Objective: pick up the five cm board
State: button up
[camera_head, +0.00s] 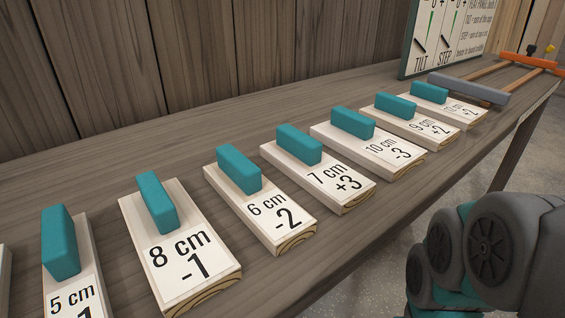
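The 5 cm board (75,293) lies at the lower left of the bench. It is a pale wooden board with a teal block (60,242) on top, and its near end is cut off by the bottom edge of the picture. Its second line of print shows only partly, ending in a 1. My arm shows at the lower right, off the front of the bench and well apart from the board. My gripper's fingers are not in view.
The 8 cm board (188,265) lies just right of the 5 cm board, and several similar boards run to the far right. A board edge (4,285) shows at far left. A sign (440,40) and an orange-grey clamp (470,88) stand at the far end. A plank wall backs the bench.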

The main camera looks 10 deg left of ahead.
aim_at(74, 286)
jog(key=k+u, duration=0.15)
jog(key=u, duration=0.25)
jog(key=k+j+u, duration=0.15)
jog(key=u, duration=0.2)
jog(key=k+j+u, duration=0.15)
jog(key=u, duration=0.25)
jog(key=k+j+u, duration=0.1)
jog(key=u, duration=0.25)
jog(key=j+z, duration=0.15)
jog(key=z, duration=0.15)
jog(key=j+z, duration=0.1)
jog(key=z, duration=0.2)
jog(key=k, duration=0.05)
